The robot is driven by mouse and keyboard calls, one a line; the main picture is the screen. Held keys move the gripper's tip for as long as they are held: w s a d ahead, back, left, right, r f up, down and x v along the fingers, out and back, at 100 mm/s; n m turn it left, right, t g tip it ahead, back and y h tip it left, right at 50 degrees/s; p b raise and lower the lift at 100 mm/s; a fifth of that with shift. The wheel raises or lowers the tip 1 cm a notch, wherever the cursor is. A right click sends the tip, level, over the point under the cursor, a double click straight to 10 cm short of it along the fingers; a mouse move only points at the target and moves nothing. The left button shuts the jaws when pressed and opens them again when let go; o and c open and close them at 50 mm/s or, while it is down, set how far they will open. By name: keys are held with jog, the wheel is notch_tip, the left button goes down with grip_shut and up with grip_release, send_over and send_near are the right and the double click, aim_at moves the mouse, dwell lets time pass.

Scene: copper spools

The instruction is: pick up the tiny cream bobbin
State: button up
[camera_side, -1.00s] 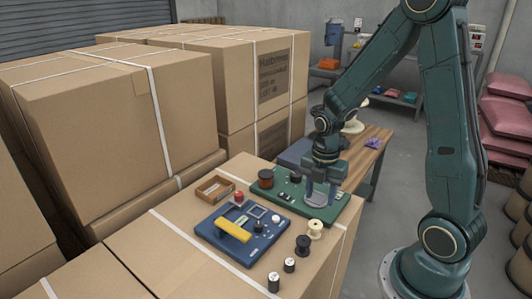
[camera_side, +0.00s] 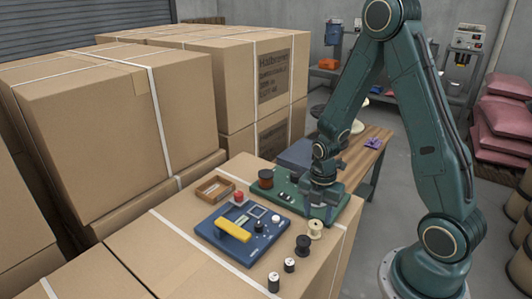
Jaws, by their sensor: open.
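A small cream bobbin (camera_side: 315,229) stands upright on the cardboard box top, just in front of the green board (camera_side: 335,211). A smaller pale, whitish piece (camera_side: 276,219) sits on the blue board (camera_side: 211,228); I cannot tell whether it is a bobbin too. My gripper (camera_side: 321,205) points down, low over the right part of the green board, behind the cream bobbin in the picture and apart from it. The jaws are open, though the fingertips are small and hard to make out. My gripper hides part of the green board.
A black spool (camera_side: 303,245) stands close in front of the cream bobbin. Two small black spools with white tops (camera_side: 289,264) (camera_side: 274,282) stand nearer. A copper-brown spool (camera_side: 265,179) is on the green board. A wooden tray (camera_side: 214,189) lies at left. Stacked cartons (camera_side: 110,120) rise behind.

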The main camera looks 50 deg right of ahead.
aim_at(316, 224)
jog(key=shift+f, duration=2.55)
jog(key=c, duration=0.7)
